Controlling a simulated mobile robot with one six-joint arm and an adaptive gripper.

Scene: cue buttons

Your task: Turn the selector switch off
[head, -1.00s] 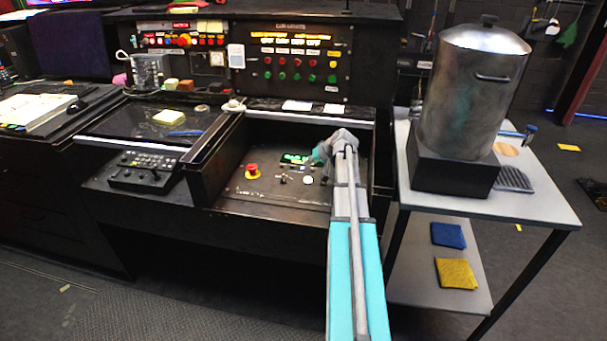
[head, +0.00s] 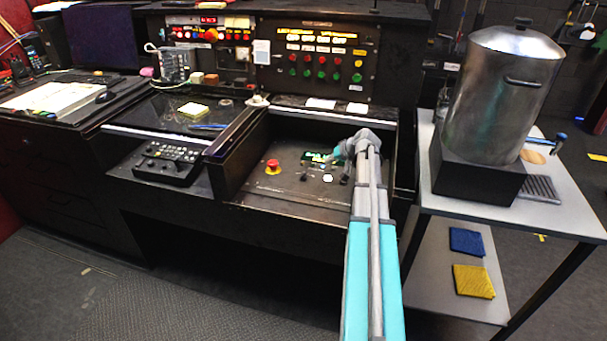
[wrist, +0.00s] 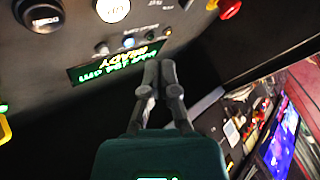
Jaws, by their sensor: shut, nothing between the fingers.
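The control panel is a dark sloped box in the desk. It bears a red emergency button (head: 273,166), a lit green display (head: 318,157), a white round button (head: 327,179) and small dark knobs, one left of the white button (head: 304,168). I cannot tell for sure which knob is the selector switch or how it is set. In the wrist view the display (wrist: 115,65), a black round control (wrist: 43,15) and the white button (wrist: 112,8) show. My gripper (wrist: 160,68) is shut and empty, its fingertips near the display's edge, not visibly on a control.
An upright panel with lit buttons (head: 322,58) stands behind. A steel pot (head: 500,95) on a black block stands on a white cart (head: 575,200) to the right. The box's raised left wall (head: 230,135) borders the recess. Dark floor is clear in front.

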